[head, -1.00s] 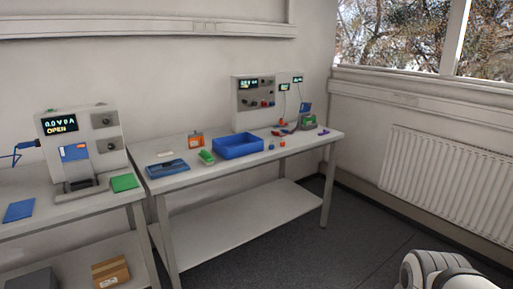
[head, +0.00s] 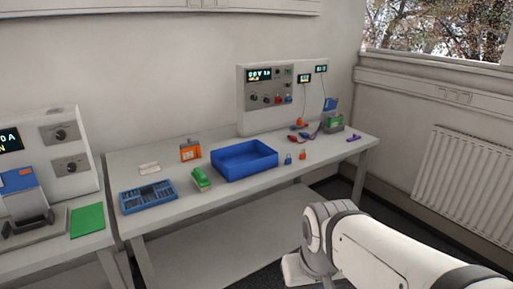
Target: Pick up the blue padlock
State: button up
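The blue padlock (head: 288,159) is a small item on the right-hand table, just right of the blue tray (head: 244,172). My white arm reaches in from the lower right, low in front of the table. The fingers of my gripper cannot be made out in the head view.
A blue organiser box (head: 149,198), a green item (head: 201,180) and an orange device (head: 190,151) are on the table's left part. A cycler panel (head: 285,96) stands behind. A second table with a tester is at far left. The front right tabletop is mostly clear.

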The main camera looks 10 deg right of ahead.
aim_at(287, 161)
jog(key=z, duration=0.05)
jog(key=i, duration=1.15)
jog(key=z, duration=0.35)
